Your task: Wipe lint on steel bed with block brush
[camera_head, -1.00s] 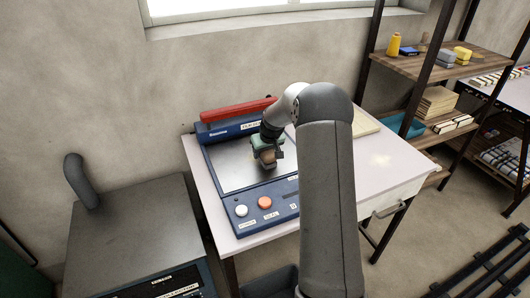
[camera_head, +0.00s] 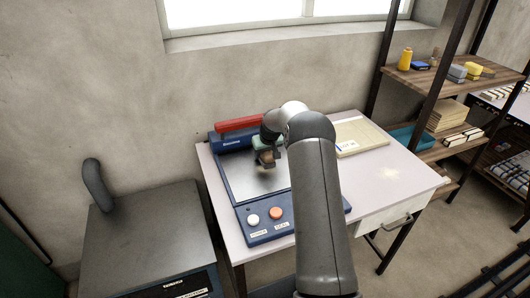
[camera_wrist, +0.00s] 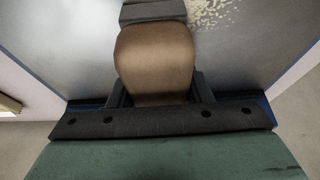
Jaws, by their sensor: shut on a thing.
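The block brush (camera_wrist: 153,62) has a brown wooden body with a dark strip at its far end. My gripper (camera_wrist: 159,92) is shut on the brown body. In the head view my gripper (camera_head: 267,160) holds the brush over the far part of the steel bed (camera_head: 240,182). I cannot tell whether the brush touches the bed. Pale speckled lint (camera_wrist: 221,14) lies on the bed just right of the brush's far end in the wrist view. My arm hides the right part of the bed in the head view.
The bed belongs to a blue machine with a red bar (camera_head: 238,123) raised at its back and white and orange buttons (camera_head: 276,213) in front. A beige board (camera_head: 362,138) lies on the table (camera_head: 400,172). A grey machine (camera_head: 150,240) stands left; shelves (camera_head: 440,85) stand right.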

